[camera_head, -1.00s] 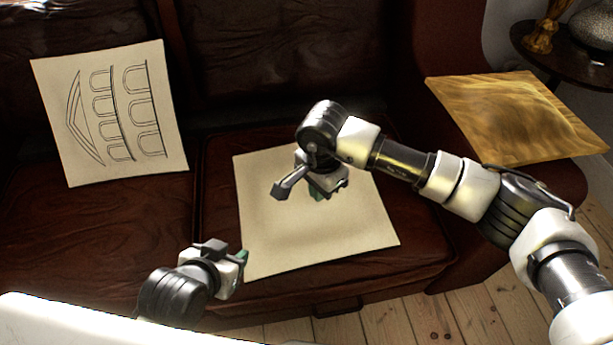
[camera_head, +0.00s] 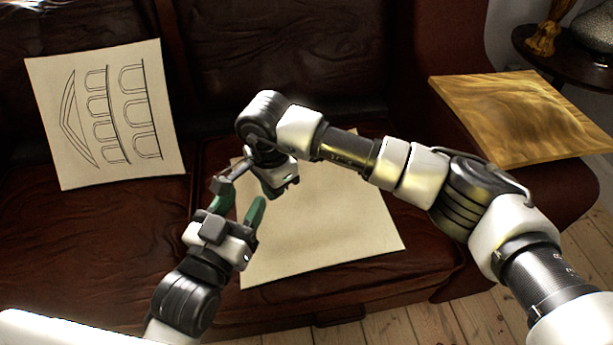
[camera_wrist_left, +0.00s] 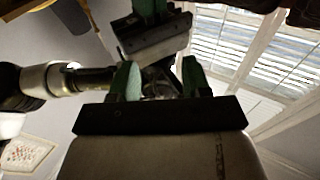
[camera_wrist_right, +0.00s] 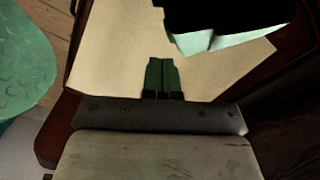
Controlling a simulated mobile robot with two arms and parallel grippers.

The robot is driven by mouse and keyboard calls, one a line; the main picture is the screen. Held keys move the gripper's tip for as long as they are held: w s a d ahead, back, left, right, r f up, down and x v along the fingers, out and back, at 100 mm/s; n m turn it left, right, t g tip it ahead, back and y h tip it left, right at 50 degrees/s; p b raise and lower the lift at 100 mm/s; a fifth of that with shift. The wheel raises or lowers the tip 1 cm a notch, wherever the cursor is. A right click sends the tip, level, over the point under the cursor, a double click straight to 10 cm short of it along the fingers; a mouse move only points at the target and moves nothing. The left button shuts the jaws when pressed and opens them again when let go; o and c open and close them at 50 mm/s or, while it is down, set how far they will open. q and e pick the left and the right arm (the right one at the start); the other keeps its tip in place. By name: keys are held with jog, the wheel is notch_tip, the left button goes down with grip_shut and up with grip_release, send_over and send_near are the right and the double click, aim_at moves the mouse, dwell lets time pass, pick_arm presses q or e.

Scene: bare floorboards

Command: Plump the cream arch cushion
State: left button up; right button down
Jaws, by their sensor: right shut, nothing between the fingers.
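A cream cushion with line-drawn arches (camera_head: 108,112) leans on the sofa back at the left in the head view. A plain cream cushion (camera_head: 330,235) lies flat on the seat. It also shows in the right wrist view (camera_wrist_right: 115,60). My left gripper (camera_head: 238,203) is open and empty at the plain cushion's left edge; its spread fingers also show in the left wrist view (camera_wrist_left: 161,80). My right gripper (camera_head: 270,190) is over that cushion's upper left, close to the left one. Its fingers are together with nothing between them in the right wrist view (camera_wrist_right: 161,75).
The dark red leather sofa (camera_head: 75,240) fills most of the head view. A gold cushion (camera_head: 520,115) lies on its right arm. A round side table (camera_head: 560,65) with ornaments stands at the upper right. Floorboards (camera_head: 450,318) show at the lower right.

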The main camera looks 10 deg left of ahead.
pick_arm(q)
jog(key=shift+r, duration=0.2)
pick_arm(e)
jog(key=shift+s+f, duration=0.1)
jog(key=shift+f, duration=0.2)
